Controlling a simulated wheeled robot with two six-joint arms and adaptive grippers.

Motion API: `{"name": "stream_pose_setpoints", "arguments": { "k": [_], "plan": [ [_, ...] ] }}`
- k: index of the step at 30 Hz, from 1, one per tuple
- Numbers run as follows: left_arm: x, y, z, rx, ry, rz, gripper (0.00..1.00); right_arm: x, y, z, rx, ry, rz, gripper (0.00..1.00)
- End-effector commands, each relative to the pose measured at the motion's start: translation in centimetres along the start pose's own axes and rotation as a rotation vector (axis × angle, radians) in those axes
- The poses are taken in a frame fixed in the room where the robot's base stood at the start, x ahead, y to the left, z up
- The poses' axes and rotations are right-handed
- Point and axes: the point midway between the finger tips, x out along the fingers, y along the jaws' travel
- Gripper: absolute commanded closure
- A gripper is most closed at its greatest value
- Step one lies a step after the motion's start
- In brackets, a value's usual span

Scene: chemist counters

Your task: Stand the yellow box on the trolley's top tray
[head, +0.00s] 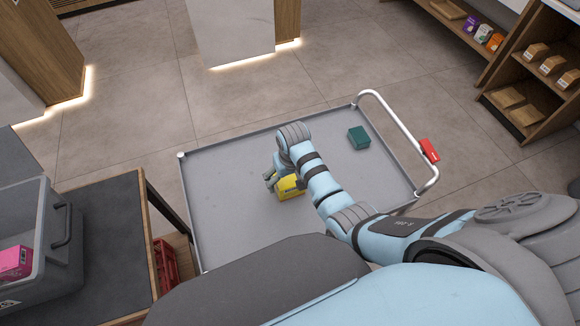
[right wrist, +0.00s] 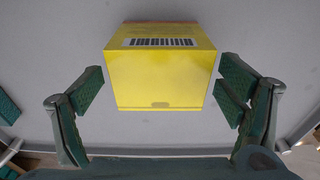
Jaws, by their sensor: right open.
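The yellow box (head: 290,187) is on the trolley's grey top tray (head: 225,220), partly hidden by my right gripper and arm in the head view. In the right wrist view the yellow box (right wrist: 160,80) shows a plain yellow face and a barcode on another face. My right gripper (head: 272,180) is at the box. In the right wrist view its fingers (right wrist: 165,92) are spread on both sides of the box, with a gap on each side. My left gripper is not in view.
A dark green box (head: 358,137) lies on the tray at the right. The trolley's handle (head: 405,135) carries a red part (head: 429,151). A grey crate (head: 60,262) with a pink box (head: 15,262) stands on a dark counter (head: 115,235) at the left. Shelves stand at the upper right.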

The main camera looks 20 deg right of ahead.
Motion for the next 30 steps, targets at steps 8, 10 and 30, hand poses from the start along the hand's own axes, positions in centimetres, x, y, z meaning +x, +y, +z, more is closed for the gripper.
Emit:
{"name": "stream_pose_setpoints", "arguments": {
  "k": [8, 10, 30],
  "plan": [
    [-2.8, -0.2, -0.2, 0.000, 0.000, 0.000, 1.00, -7.6, 0.0, -0.1, 0.001, 0.003, -0.001, 0.12],
    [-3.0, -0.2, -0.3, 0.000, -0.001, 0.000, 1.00, -8.6, 0.0, -0.1, 0.000, 0.002, -0.001, 0.12],
    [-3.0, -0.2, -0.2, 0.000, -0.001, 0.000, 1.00, -9.1, 0.3, 0.5, 0.001, 0.002, 0.002, 0.12]
  ]
}}
